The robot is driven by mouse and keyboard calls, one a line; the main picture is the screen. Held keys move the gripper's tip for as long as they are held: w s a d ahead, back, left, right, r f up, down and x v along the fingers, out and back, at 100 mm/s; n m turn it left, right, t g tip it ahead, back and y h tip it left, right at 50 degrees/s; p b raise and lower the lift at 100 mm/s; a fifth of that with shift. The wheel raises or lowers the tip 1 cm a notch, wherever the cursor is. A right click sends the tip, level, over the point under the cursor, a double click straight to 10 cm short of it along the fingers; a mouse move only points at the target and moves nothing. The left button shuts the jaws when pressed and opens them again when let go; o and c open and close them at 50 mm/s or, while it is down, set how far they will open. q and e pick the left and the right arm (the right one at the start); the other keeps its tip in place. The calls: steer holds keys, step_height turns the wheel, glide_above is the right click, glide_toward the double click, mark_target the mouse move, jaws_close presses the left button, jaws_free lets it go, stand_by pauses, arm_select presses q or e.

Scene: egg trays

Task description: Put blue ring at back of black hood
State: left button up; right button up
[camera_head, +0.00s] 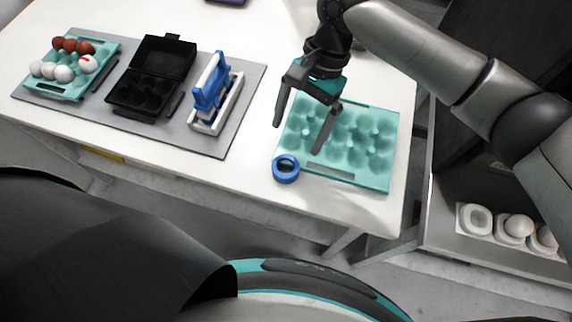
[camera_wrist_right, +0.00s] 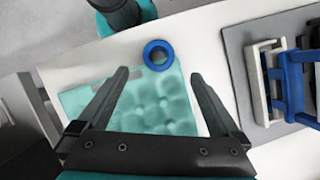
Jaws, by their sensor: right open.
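The blue ring (camera_head: 286,169) lies at the near left corner of the empty teal egg tray (camera_head: 391,150). In the right wrist view the ring (camera_wrist_right: 158,45) shows ahead of the fingers, at the tray's edge. My right gripper (camera_head: 298,136) is open and empty above the tray. In the right wrist view its two fingers (camera_wrist_right: 160,80) are spread wide, with the ring beyond the gap. The black hood may be the open black egg box (camera_head: 168,58) on the grey mat, its lid raised at the back; I cannot tell for sure. My left gripper is not in view.
A blue and white holder (camera_head: 212,90) stands on the grey mat (camera_head: 240,105) between the black box and the teal tray. A teal tray with red and white eggs (camera_head: 66,90) is at far left. White cups with an egg (camera_head: 517,226) sit on a lower shelf at right.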

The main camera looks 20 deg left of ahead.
mark_target(282, 178)
steer(key=x, duration=0.3)
steer(key=shift+f, duration=0.25)
steer(key=shift+b+x, duration=0.85)
steer(key=shift+x, duration=1.85)
steer(key=shift+s+d, duration=0.1)
steer(key=shift+c, duration=0.2)
steer(key=c, duration=1.4)
